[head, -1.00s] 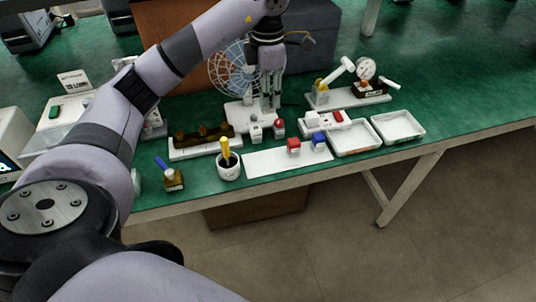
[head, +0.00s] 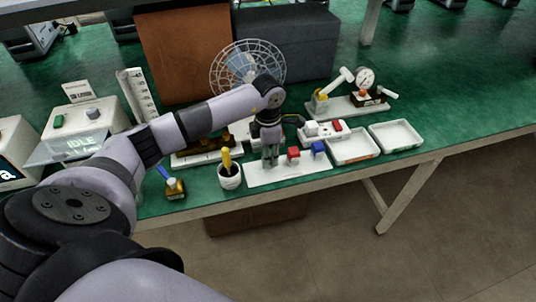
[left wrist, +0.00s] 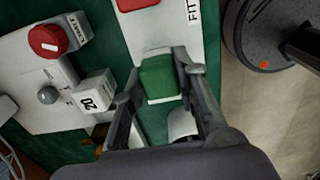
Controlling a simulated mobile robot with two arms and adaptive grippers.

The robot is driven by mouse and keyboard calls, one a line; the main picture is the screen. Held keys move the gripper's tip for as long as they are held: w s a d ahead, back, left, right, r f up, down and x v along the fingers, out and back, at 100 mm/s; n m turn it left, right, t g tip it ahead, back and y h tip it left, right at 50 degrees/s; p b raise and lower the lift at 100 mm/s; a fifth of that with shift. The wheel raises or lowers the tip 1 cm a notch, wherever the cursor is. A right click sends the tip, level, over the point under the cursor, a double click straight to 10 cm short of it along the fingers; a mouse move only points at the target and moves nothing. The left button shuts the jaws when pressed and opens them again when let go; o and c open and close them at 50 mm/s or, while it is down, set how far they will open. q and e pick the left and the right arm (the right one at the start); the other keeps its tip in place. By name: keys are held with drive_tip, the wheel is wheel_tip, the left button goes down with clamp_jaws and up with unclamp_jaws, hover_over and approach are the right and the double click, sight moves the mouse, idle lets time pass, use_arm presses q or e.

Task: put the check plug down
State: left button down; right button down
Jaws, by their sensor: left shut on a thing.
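My left gripper (head: 271,162) is over the white mat (head: 315,168), left of the red block (head: 293,152) and the blue block (head: 319,147). In the left wrist view its fingers (left wrist: 165,88) are shut on a green block, the check plug (left wrist: 160,78), with a white part behind it. The plug is over the white mat (left wrist: 188,30), which bears the print "FIT". I cannot tell whether it touches the mat. In the head view the plug is hidden by the fingers. My right gripper is not in view.
A cup with a yellow handle (head: 229,172) stands left of the mat. Two white trays (head: 353,147) lie to the right. The wire fan (head: 247,68) stands behind.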

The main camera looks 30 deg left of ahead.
use_arm(q)
drive_tip(key=shift+f, duration=0.45)
drive_tip(key=shift+f, duration=0.15)
drive_tip(key=c, duration=1.6)
unclamp_jaws()
drive_tip(key=shift+c, duration=0.2)
drive_tip(key=o, duration=0.4)
